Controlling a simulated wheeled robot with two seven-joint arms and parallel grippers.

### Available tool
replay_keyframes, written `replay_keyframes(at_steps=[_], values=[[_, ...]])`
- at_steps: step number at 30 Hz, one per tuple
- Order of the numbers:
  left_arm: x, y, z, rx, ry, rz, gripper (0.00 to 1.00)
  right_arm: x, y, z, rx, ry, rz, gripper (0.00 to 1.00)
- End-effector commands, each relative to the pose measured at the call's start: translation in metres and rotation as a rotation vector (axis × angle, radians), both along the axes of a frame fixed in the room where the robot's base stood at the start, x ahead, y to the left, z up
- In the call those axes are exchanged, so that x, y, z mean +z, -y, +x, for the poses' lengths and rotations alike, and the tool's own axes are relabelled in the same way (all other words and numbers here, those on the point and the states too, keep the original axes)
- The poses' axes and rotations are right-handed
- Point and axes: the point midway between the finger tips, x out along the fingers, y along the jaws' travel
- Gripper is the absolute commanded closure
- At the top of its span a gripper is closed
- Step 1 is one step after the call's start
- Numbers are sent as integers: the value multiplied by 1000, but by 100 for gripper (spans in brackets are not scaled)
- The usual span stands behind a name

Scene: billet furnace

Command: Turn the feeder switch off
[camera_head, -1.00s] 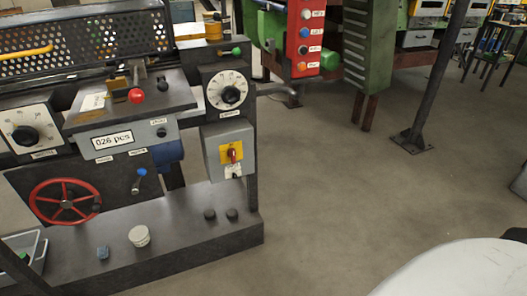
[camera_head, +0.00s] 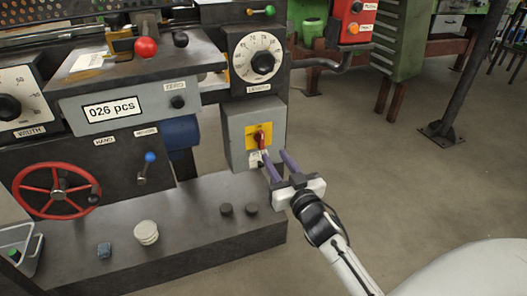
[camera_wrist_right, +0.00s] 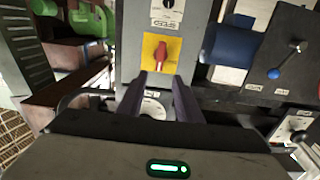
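A red rotary switch handle (camera_head: 261,139) sits on a yellow plate (camera_head: 250,131) on the front of a grey box (camera_head: 237,118), under the length dial. Its handle looks roughly upright; its label is too small to read. In the right wrist view the red handle (camera_wrist_right: 160,54) and yellow plate (camera_wrist_right: 149,45) are just beyond the fingertips. My right gripper (camera_head: 274,157) is open and empty, its two purple fingers just in front of and below the switch, apparently not touching it. The gripper also shows in the right wrist view (camera_wrist_right: 161,84). My left gripper is out of view.
Above the switch is the length dial (camera_head: 258,57) with a black knob. A blue-tipped lever (camera_head: 149,160) and a red handwheel (camera_head: 54,190) are to the left. The machine's dark base ledge (camera_head: 190,225) juts out below. Open floor (camera_head: 390,190) lies to the right.

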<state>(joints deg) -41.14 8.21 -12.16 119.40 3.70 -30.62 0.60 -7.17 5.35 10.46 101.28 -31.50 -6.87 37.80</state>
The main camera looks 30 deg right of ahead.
Motion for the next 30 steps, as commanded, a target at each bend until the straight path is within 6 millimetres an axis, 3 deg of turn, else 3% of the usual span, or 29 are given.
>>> replay_keyframes(at_steps=[18, 30], values=[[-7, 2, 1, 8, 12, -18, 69, 2, 23, 92, -2, 7, -1, 68], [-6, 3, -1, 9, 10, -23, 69, 3, 25, 99, -1, 5, 0, 68]])
